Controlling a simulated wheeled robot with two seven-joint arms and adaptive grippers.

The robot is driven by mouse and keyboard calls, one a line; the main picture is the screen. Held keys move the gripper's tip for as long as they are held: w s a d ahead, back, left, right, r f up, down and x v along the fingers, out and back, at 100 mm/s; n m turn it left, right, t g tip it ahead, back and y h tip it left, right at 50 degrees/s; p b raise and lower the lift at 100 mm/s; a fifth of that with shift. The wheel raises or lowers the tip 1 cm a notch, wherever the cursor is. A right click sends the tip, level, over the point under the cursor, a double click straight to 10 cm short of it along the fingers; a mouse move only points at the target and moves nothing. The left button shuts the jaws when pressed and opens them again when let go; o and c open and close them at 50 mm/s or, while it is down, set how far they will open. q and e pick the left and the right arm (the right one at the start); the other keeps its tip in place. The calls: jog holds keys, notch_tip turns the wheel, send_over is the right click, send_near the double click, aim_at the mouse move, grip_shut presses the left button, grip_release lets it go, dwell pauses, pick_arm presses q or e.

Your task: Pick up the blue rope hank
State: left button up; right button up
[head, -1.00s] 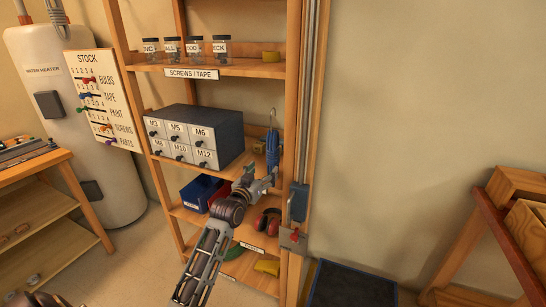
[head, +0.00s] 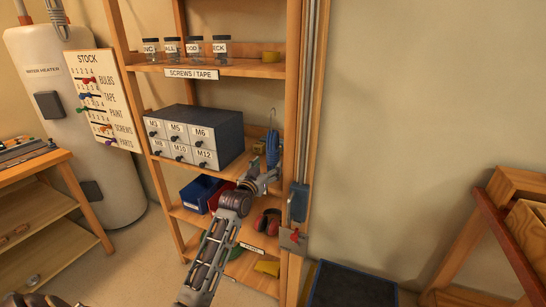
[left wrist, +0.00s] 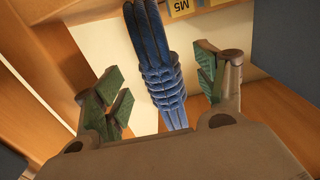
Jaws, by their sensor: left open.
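The blue rope hank (head: 272,147) hangs from a hook at the right end of the shelf that holds the drawer cabinet. In the left wrist view the hank (left wrist: 162,85) hangs between the two fingers, with its wrapped middle in view. My left gripper (head: 272,177) is open just below and in front of the hank in the head view. In the left wrist view its green-padded fingers (left wrist: 160,85) stand on either side of the hank with gaps to it. The hank's lower end is hidden behind the gripper body. My right gripper is not in view.
A dark drawer cabinet (head: 220,135) stands left of the hank. The wooden shelf post (head: 295,130) is close on its right. Red ear muffs (head: 268,222) and a blue bin (head: 200,193) are on the shelf below. Jars (head: 195,47) stand above.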

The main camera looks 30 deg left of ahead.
aim_at(270, 166)
pick_arm(q)
jog(key=shift+w, duration=0.15)
jog(key=shift+w+f, duration=0.2)
jog(key=shift+w, duration=0.6)
jog(key=shift+w+f, duration=0.15)
jog(key=shift+w, duration=0.6)
jog(key=shift+w+b, duration=0.3)
jog(key=shift+w, duration=0.55)
jog(key=shift+c, duration=0.3)
jog(key=shift+a, duration=0.1)
jog(key=c, duration=1.2)
